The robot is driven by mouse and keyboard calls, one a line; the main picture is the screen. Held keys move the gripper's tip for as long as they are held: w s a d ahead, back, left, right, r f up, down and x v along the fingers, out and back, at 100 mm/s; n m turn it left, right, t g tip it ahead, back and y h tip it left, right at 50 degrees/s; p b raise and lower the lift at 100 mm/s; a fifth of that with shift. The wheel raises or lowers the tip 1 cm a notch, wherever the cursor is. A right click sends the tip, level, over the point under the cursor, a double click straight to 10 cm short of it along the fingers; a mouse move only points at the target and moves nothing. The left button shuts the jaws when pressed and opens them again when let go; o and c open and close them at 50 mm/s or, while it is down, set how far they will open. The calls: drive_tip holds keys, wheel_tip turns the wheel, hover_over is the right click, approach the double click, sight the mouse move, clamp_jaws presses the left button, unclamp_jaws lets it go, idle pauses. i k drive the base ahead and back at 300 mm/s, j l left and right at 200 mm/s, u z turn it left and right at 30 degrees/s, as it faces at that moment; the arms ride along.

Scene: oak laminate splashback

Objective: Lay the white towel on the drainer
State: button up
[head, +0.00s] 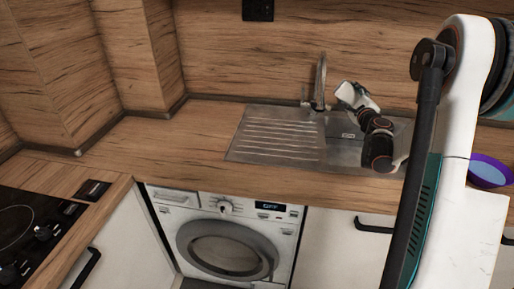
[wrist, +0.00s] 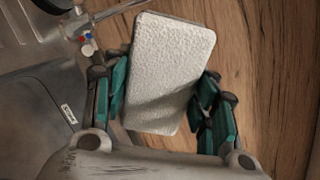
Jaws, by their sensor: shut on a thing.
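The white towel (wrist: 168,75) is a folded, rough-textured rectangular block in the wrist view. My gripper (wrist: 162,100) is shut on it, with teal finger pads against its left and right sides. In the head view my gripper (head: 352,94) is above the sink, just right of the tap, and the towel's outline there is hard to tell from the white gripper parts. The drainer (head: 278,140) is the ridged steel part left of the sink bowl, and it is bare. My gripper and the towel are to the right of it.
The tap (head: 320,80) stands behind the sink (head: 345,152), close to my gripper. Wooden counter (head: 185,140) is clear left of the drainer. A hob (head: 30,225) is at the left.

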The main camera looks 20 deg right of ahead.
sight(282, 149)
drive_tip(key=k+j+u, duration=0.25)
drive_tip(key=i+l+u, duration=0.35)
drive_tip(key=l, duration=0.2)
drive_tip(key=i+l+u, duration=0.15)
drive_tip(key=i+l, duration=0.1)
drive_tip(key=l, duration=0.1)
